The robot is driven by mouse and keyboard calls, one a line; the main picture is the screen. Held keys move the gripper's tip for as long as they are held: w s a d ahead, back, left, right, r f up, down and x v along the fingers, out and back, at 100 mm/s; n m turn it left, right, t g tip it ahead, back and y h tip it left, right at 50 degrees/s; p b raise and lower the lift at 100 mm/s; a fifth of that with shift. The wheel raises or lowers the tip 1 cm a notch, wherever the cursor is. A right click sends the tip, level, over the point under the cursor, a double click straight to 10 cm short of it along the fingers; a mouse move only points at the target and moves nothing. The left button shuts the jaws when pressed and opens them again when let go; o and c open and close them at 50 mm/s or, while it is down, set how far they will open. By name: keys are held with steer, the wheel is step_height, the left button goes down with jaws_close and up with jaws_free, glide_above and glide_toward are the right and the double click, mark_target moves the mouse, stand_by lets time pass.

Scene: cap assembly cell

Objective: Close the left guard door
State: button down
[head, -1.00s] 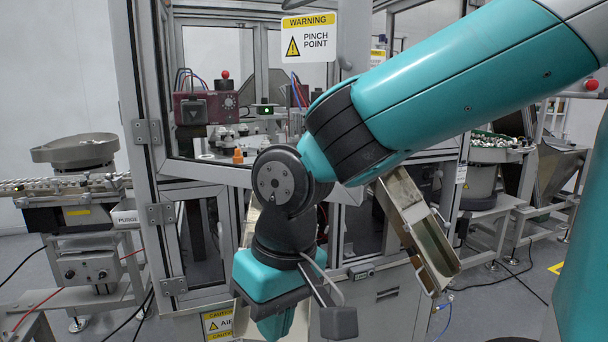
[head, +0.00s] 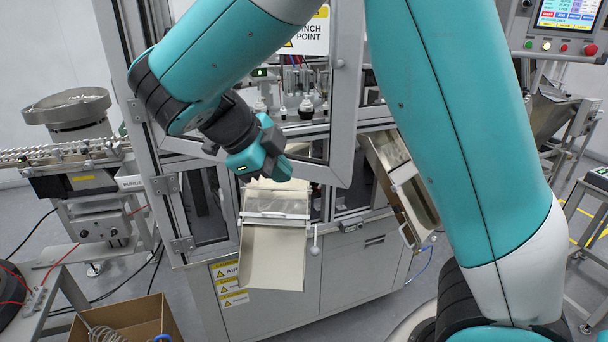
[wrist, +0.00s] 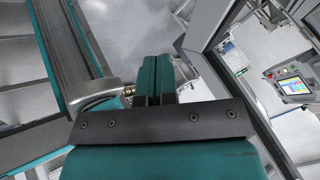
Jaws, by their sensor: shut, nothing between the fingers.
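The left guard door (head: 346,95) is a grey metal frame with a clear pane, hinged at its left side on the machine. Its free edge stands out from the cell front, so it appears partly open. My arm hides part of the pane and frame. In the wrist view, the shut teal fingers (wrist: 152,75) point ahead; whether they touch the door cannot be told.
A discharge chute (head: 275,255) juts out below the door, with a second chute (head: 405,185) to its right. A bowl feeder (head: 68,108) stands at left, above a cardboard box (head: 130,318) on the floor. An operator panel (head: 567,14) is at upper right.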

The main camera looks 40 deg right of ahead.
mark_target(304, 176)
steer(key=d+f+p, duration=0.2)
steer(key=d, duration=0.1)
steer(key=w+d+f+p, duration=0.1)
steer(key=d, duration=0.1)
steer(key=shift+d+f, duration=0.25)
steer(key=shift+f, duration=0.1)
steer(key=shift+w+d+f, duration=0.2)
steer(key=shift+w+d, duration=0.1)
steer(key=shift+d, duration=0.2)
